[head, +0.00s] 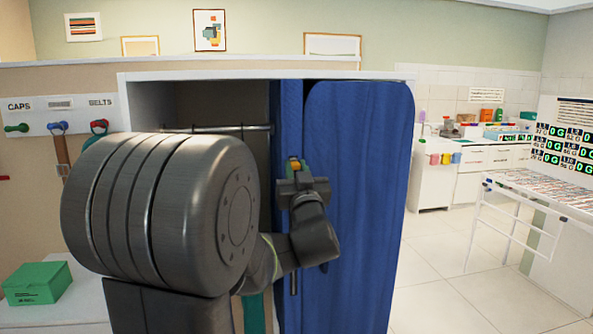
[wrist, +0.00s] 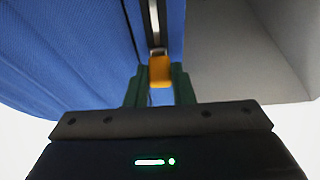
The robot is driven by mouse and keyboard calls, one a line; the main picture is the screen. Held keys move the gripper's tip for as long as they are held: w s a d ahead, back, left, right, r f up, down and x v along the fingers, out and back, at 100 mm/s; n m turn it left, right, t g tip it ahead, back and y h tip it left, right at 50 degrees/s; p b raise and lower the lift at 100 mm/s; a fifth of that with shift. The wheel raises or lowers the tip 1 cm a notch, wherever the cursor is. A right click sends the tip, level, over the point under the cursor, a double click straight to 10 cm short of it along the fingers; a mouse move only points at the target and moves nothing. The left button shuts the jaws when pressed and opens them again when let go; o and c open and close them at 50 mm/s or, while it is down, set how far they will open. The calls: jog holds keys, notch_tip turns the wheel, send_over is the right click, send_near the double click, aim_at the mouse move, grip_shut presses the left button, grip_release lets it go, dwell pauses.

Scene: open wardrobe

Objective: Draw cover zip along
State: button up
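The blue cover (head: 362,200) hangs from the wardrobe rail, its broad face toward the right of the opening; it also fills the left of the wrist view (wrist: 60,50). A pale zip line (wrist: 153,22) runs along its edge to a yellow-orange zip pull (wrist: 160,72). My gripper (wrist: 160,80) has its green fingers on both sides of the pull, seemingly touching it. In the head view my gripper (head: 293,168) is high on the cover's left part, with the orange pull between its fingers. My arm hides the cover's lower left.
The white wardrobe frame (head: 250,75) surrounds the opening, with a metal rail (head: 230,129) inside. A hook board (head: 62,115) and a green box (head: 37,283) are at left. A white rack (head: 520,190) stands at right; the floor (head: 450,255) before it is clear.

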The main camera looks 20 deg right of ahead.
grip_shut()
notch_tip(320, 180, down, 38)
jog(key=b, duration=3.6)
jog(key=shift+f, duration=0.4)
jog(key=o, duration=0.7)
grip_release()
jog(key=p+v, duration=0.1)
jog(key=v, duration=1.2)
jog(key=shift+s, duration=0.45)
